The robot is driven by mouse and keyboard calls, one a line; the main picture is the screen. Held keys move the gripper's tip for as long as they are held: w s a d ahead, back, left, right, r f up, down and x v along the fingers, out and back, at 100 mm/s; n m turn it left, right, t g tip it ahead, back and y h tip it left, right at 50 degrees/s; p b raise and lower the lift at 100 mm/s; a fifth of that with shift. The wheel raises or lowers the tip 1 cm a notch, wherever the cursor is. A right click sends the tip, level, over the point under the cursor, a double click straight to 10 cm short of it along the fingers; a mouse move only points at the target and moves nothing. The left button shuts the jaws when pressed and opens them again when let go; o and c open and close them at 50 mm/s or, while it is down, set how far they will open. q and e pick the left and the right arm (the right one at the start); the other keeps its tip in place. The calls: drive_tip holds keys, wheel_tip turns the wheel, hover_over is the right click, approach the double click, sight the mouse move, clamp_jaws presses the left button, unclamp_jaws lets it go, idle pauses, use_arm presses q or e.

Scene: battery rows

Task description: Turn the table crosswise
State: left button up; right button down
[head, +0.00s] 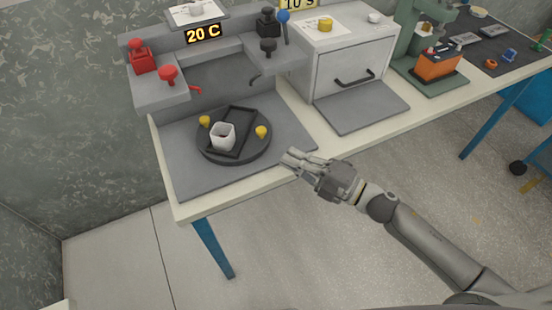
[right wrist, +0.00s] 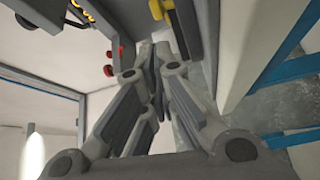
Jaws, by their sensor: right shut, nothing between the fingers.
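The round dark turntable (head: 226,158) lies on a grey mat on the left part of the workbench. A black rectangular frame (head: 239,115) on it runs slantwise, from lower left to upper right. A white cup (head: 222,137) stands at the frame's near left part. One yellow knob (head: 204,121) is on the disc's left and another yellow knob (head: 262,132) on its right. My right gripper (head: 288,157) is shut and empty, at the bench's front edge, right of the disc and apart from it. Its shut fingers fill the middle of the right wrist view (right wrist: 157,78). My left gripper is out of view.
Behind the disc stands a grey fixture with a red lever (head: 168,76), a black lever (head: 268,46) and a "20 C" display (head: 203,34). A white cabinet (head: 348,62) with a black handle stands to the right, then a green machine (head: 420,35). The grey mat before the cabinet (head: 360,106) is clear.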

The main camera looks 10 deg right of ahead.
drive_tip(key=m+t+h+p, duration=0.4)
drive_tip(key=m+h+p, duration=0.15)
drive_tip(key=p, duration=0.25)
approach(256, 151)
drive_tip(key=s+a+r, duration=0.2)
drive_tip(key=a+r, duration=0.2)
drive_tip(key=r, duration=0.1)
drive_tip(key=shift+n+h, duration=0.35)
drive_tip(key=shift+h, duration=0.1)
drive_tip(key=p+x, duration=0.1)
drive_tip(key=x, duration=0.8)
drive_tip(key=shift+w+a+f, duration=0.2)
drive_tip(key=shift+w+d+f+p, duration=0.25)
drive_tip(key=shift+w+d+p, duration=0.4)
drive_tip(key=shift+d, duration=0.4)
drive_tip(key=shift+w+d+f, duration=0.2)
drive_tip(key=shift+w+d, duration=0.25)
drive_tip(key=shift+d, duration=0.15)
drive_tip(key=shift+d, duration=0.1)
